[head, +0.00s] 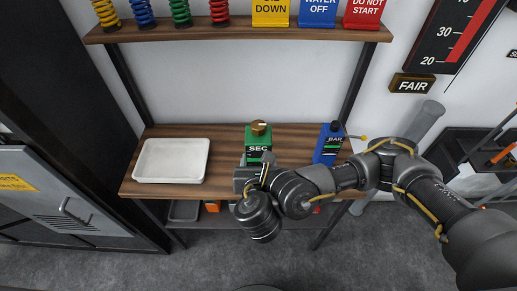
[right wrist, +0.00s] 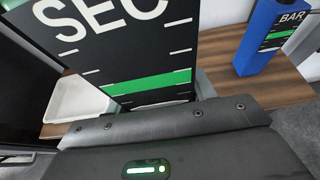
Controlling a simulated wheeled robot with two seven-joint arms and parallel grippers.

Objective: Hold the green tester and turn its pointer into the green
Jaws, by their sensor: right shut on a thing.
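The green tester (head: 258,136), marked SEC, stands upright on the wooden shelf, with a brass-coloured knob (head: 259,127) on top. My right gripper (head: 254,168) is at its lower front and shut on its body. In the right wrist view the tester's black face (right wrist: 135,50) fills the upper middle, with white scale marks and a green band (right wrist: 148,83). I cannot make out a pointer on that face. The knob is out of the wrist view. My left gripper is not in view.
A blue tester (head: 328,146) marked BAR stands to the right, close to my right arm. An empty white tray (head: 150,178) lies to the left on the wooden shelf (head: 222,150). Coloured springs and signs stand on the upper shelf (head: 240,33). A gauge board with a FAIR plate (head: 411,86) hangs at the right.

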